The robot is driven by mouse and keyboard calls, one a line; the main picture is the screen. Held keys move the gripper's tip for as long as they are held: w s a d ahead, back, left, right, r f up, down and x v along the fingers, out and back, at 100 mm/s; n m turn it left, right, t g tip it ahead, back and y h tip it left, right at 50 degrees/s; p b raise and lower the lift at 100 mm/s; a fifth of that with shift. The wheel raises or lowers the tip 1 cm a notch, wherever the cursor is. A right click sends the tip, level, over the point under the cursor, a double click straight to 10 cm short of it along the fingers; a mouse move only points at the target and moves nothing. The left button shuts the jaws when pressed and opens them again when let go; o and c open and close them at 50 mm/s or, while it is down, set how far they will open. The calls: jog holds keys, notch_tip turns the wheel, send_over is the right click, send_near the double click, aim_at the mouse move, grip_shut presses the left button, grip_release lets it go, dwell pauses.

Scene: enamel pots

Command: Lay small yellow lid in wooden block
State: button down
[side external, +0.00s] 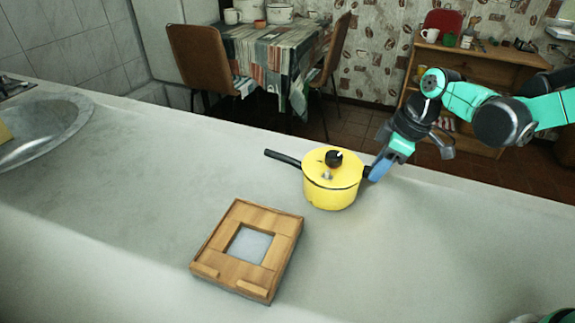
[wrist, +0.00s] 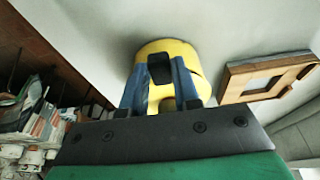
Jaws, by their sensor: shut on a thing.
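A yellow pot (side external: 332,192) stands on the counter, with a long black handle (side external: 282,158) pointing left. The yellow lid (side external: 318,165) with a black knob (side external: 334,158) sits on top of it. My gripper (side external: 373,172) is at the pot's right side, its blue fingers shut on the short black side handle (side external: 366,172). In the wrist view the fingers of my gripper (wrist: 160,72) flank this dark handle, against the yellow pot (wrist: 170,47). The wooden block (side external: 279,228), a square frame with a pale, empty middle, lies front left; it also shows in the wrist view (wrist: 237,90).
The counter (side external: 130,190) is clear around the pot and block. A metal sink (side external: 45,130) is at the far left. A table with a striped cloth (side external: 265,50), chairs and a wooden shelf (side external: 490,70) stand behind the counter.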

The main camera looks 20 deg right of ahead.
jog(key=shift+r, duration=1.8)
jog(key=a+m, duration=0.2)
jog(key=a, duration=0.3)
jog(key=a+m+h, duration=0.1)
jog(key=a+m, duration=0.2)
jog(key=a, duration=0.2)
jog(key=a+m+t+h, duration=0.1)
jog(key=a+m, duration=0.2)
jog(key=a, duration=0.2)
jog(key=shift+f, duration=0.25)
jog(key=s+a+m+h, duration=0.25)
jog(key=a+m, duration=0.25)
jog(key=a, duration=0.3)
jog(key=m+g, duration=0.1)
jog(key=m, duration=0.4)
send_over(228, 283)
jog(key=shift+s+a+f, duration=0.1)
jog(key=shift+f, duration=0.7)
jog(key=shift+s+a+f, duration=0.15)
jog(key=shift+f, duration=0.6)
jog(key=shift+s+a+f, duration=0.1)
jog(key=shift+f, duration=0.7)
jog(key=shift+f, duration=0.95)
